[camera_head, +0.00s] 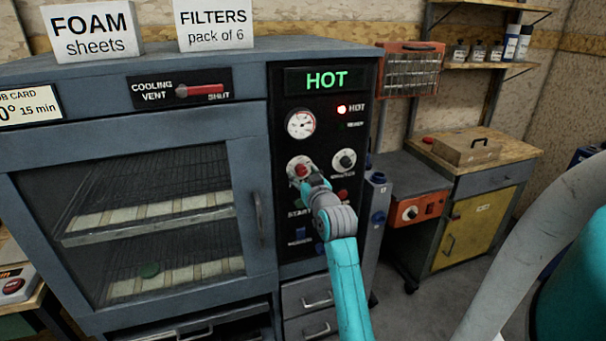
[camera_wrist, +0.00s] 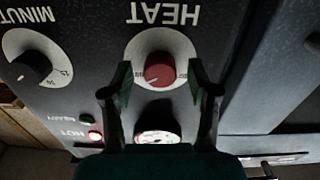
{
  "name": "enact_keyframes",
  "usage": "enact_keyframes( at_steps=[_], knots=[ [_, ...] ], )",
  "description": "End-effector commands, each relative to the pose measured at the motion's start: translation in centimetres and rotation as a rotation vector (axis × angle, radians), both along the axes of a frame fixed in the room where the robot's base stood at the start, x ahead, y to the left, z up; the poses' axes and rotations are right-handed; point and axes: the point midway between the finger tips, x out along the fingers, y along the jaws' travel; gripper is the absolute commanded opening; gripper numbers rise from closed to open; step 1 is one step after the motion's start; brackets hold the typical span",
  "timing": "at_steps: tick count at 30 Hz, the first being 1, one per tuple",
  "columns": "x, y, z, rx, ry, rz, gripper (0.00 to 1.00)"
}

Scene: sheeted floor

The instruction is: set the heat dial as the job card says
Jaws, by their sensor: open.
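The heat dial (camera_head: 300,169) is a red knob on a pale round plate on the oven's black control panel. In the wrist view the heat dial (camera_wrist: 160,71) appears upside down under the word HEAT, its small numbers hard to read. My gripper (camera_head: 306,177) is at the dial. In the wrist view my gripper (camera_wrist: 159,76) is open, with one finger on each side of the knob and gaps between; I cannot tell how deep they reach. The job card (camera_head: 30,105) is cut off at the left edge; "0° 15 min" shows, the leading digits hidden.
The minutes dial (camera_wrist: 33,67) is a black knob beside the heat dial. A lit HOT display (camera_head: 325,80), a red HOT lamp (camera_head: 341,110) and a gauge (camera_head: 300,123) sit above. The cooling vent slider (camera_head: 200,90) is left. Buttons sit below, partly behind my arm.

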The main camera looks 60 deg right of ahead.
Motion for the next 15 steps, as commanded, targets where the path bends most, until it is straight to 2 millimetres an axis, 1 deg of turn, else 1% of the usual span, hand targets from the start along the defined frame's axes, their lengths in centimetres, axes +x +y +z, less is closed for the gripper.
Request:
enact_keyframes(
  at_steps=[3,11,14,15],
  knots=[
    [0.39,-0.32,0.05,-0.001,-0.001,0.000,0.60],
    [0.46,-0.37,0.04,-0.001,-0.001,0.000,0.60],
    [0.45,-0.36,0.03,-0.001,-0.001,0.000,0.37],
    [0.45,-0.36,0.03,-0.001,-0.001,0.000,0.27]
  ],
)
